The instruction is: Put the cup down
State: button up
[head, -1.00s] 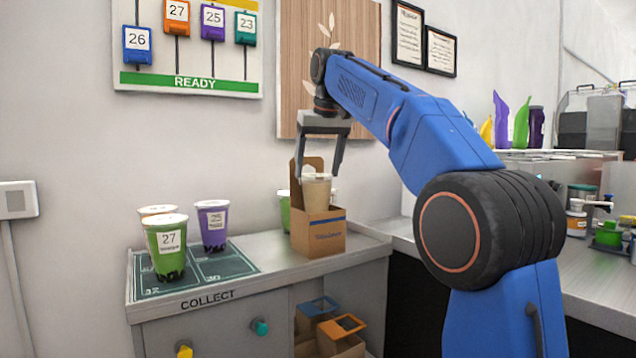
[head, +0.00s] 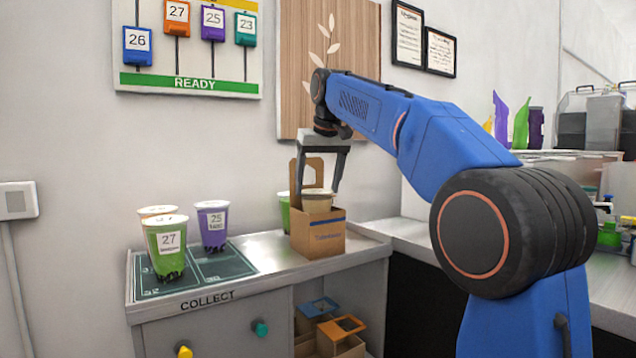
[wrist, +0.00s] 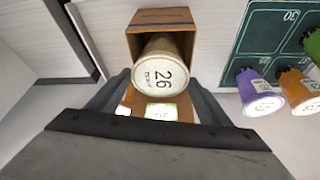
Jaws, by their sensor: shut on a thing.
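The cup (head: 317,203) is light brown with a pale lid and sits low inside a brown cardboard carrier (head: 318,238), with its top above the front wall. In the wrist view the cup's lid (wrist: 158,74) reads 26, and the carrier (wrist: 160,20) shows behind it. My gripper (head: 316,192) points down over the carrier, its fingers shut on the cup from both sides. It also shows in the wrist view (wrist: 162,84). The cup's lower part is hidden by the carrier, so I cannot see whether it touches the bottom.
A green cup (head: 168,250) numbered 27, a purple cup (head: 212,228) and another cup stand on the dark numbered mat (head: 240,266) at left. Another green cup (head: 284,212) is partly hidden behind the carrier. The counter's right part (head: 365,238) is clear.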

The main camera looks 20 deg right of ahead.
jog(key=shift+f, duration=0.3)
jog(key=o, duration=2)
jog(key=shift+r, duration=0.15)
jog(key=shift+r, duration=0.25)
jog(key=v, duration=1.2)
jog(key=shift+r, duration=0.2)
